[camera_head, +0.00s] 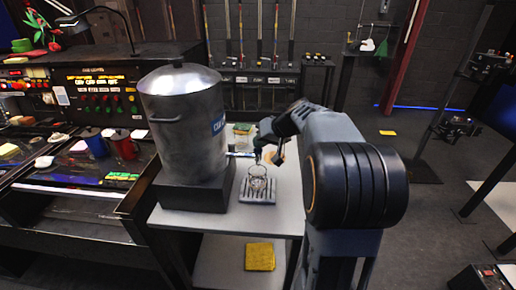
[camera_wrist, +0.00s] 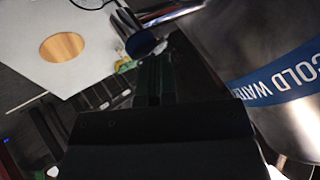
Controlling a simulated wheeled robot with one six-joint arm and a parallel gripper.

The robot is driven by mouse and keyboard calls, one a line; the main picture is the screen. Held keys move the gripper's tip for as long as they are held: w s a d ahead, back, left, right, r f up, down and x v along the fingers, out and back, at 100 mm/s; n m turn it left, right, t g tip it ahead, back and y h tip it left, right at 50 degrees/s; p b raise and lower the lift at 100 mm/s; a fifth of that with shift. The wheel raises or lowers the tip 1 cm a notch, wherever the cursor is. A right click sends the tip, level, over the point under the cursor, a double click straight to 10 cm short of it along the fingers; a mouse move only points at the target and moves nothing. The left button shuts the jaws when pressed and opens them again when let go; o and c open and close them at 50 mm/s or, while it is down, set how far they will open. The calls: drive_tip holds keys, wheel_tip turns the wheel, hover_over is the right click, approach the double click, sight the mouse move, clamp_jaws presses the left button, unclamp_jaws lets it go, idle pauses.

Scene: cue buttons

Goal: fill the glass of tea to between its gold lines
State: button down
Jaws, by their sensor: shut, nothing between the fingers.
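A clear glass (camera_head: 258,181) stands on a slatted drip tray (camera_head: 257,197) beside a big steel urn (camera_head: 185,120). Its gold lines and any liquid in it are too small to tell. The urn's blue label (camera_wrist: 280,80) reads "COLD WATER" in the wrist view. A steel spout or tap with a blue end (camera_wrist: 145,42) sticks out from the urn there. My gripper (camera_head: 260,150) is shut and empty, above the glass and to the right of the urn. Its dark fingers (camera_wrist: 153,78) show near the blue end; I cannot tell whether they touch it. The wrist view does not show the glass.
The urn stands on a dark base on a white table (camera_head: 225,222). A round wooden disc (camera_wrist: 63,47) lies on a white surface. A yellow cloth (camera_head: 260,257) lies on the lower shelf. A counter at left holds a blue cup (camera_head: 96,146) and a red cup (camera_head: 122,146).

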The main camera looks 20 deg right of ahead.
drive_tip(key=shift+r+p, duration=0.4)
drive_tip(key=shift+r, duration=0.5)
drive_tip(key=shift+r, duration=0.15)
drive_tip(key=shift+r+p, duration=1.55)
drive_tip(key=shift+r, duration=0.8)
